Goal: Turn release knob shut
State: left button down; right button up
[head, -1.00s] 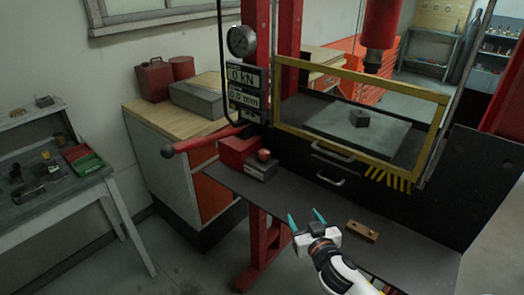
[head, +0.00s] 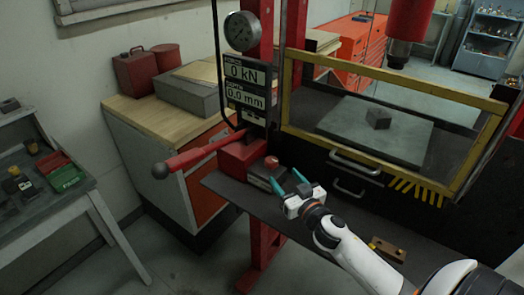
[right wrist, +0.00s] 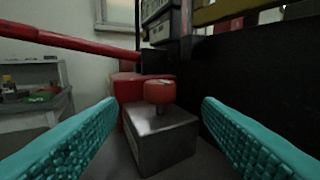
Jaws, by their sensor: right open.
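The release knob (head: 271,162) is a small red round knob on top of a grey metal block (head: 262,177), beside the red pump body (head: 238,156) of the press. In the right wrist view the knob (right wrist: 160,91) stands upright on its block (right wrist: 163,140), ahead of and between the fingers. My right gripper (head: 288,184) is open, with teal fingers pointing at the block and knob. In the right wrist view the open fingers (right wrist: 160,140) stand wide to either side, apart from the knob. My left gripper is not in view.
A red pump lever (head: 195,158) sticks out left above the shelf (head: 222,187). The press's yellow-framed guard (head: 390,85) and black front panel are to the right. A wooden block (head: 387,250) lies on the shelf under my right arm.

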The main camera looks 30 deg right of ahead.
aim_at(269, 157)
jog(key=w, duration=0.1)
jog(key=w+p, duration=0.1)
jog(key=w, duration=0.1)
jog(key=w+r, duration=0.1)
jog(key=shift+w+d, duration=0.2)
jog(key=shift+w, duration=0.2)
jog(key=w, duration=0.3)
jog(key=shift+w+d+f+p, duration=0.15)
jog(key=shift+w+f+p, duration=0.15)
jog(key=shift+p, duration=0.1)
jog(key=shift+w, duration=1.15)
jog(key=shift+c, duration=0.3)
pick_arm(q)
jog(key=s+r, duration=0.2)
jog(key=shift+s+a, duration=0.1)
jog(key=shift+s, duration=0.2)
pick_arm(e)
jog(key=shift+f, duration=0.1)
jog(key=c, duration=0.9)
